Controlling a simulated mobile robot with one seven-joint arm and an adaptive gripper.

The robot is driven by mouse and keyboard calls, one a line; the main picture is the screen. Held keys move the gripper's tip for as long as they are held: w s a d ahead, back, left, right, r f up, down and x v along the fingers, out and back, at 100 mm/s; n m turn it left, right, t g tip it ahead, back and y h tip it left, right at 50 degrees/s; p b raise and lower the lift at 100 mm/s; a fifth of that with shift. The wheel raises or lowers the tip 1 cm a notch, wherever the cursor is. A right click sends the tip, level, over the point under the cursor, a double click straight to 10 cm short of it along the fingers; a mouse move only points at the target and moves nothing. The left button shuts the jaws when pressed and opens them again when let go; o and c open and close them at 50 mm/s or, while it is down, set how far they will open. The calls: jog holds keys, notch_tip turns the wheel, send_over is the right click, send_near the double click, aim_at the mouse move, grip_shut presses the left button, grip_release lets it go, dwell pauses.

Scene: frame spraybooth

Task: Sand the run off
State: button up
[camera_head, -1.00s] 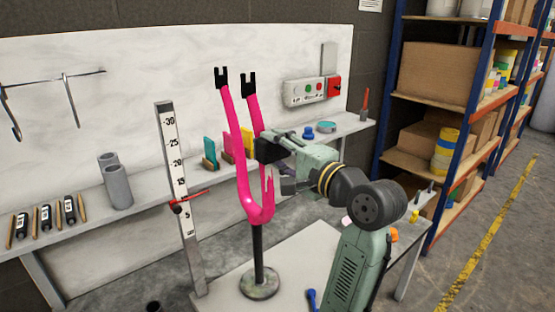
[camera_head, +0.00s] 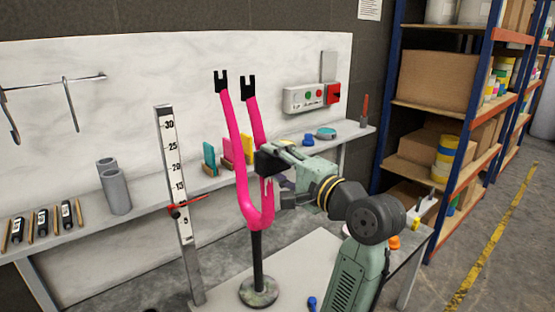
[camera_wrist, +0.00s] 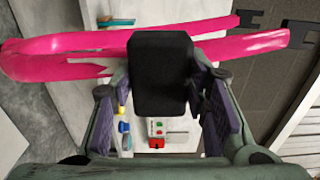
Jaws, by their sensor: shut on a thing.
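The pink fork (camera_head: 236,150) stands with its two legs upward on a black post with a round base. A pale jagged patch shows on its right leg low down (camera_head: 267,192); in the wrist view the patch (camera_wrist: 85,67) lies left of the block. My gripper (camera_head: 282,180) is at the right leg, coming from the right. It is shut on a black block (camera_wrist: 160,75), which also shows in the head view (camera_head: 270,160). The block overlaps the fork in both views; I cannot tell whether it touches. The fork surface behind the block is hidden.
A post with a number scale (camera_head: 174,170) and red pointer stands left of the fork. A shelf behind holds grey cylinders (camera_head: 114,185), coloured blocks and a small turquoise tin (camera_head: 326,133). A blue-orange rack (camera_head: 440,80) stands right. The pale table (camera_head: 305,255) has bare room by the base.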

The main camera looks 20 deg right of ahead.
aim_at(269, 201)
jog(key=shift+s+f+b, duration=0.15)
jog(key=shift+f+b, duration=2.25)
jog(key=shift+f, duration=3.1)
jog(key=shift+s+d, duration=0.1)
jog(key=shift+p+v, duration=0.65)
jog(key=shift+v, duration=2.25)
jog(key=shift+s+d+r, duration=0.1)
jog(key=p+v, duration=0.1)
jog(key=v, duration=0.1)
jog(key=shift+s, duration=0.35)
jog(key=shift+d, duration=0.1)
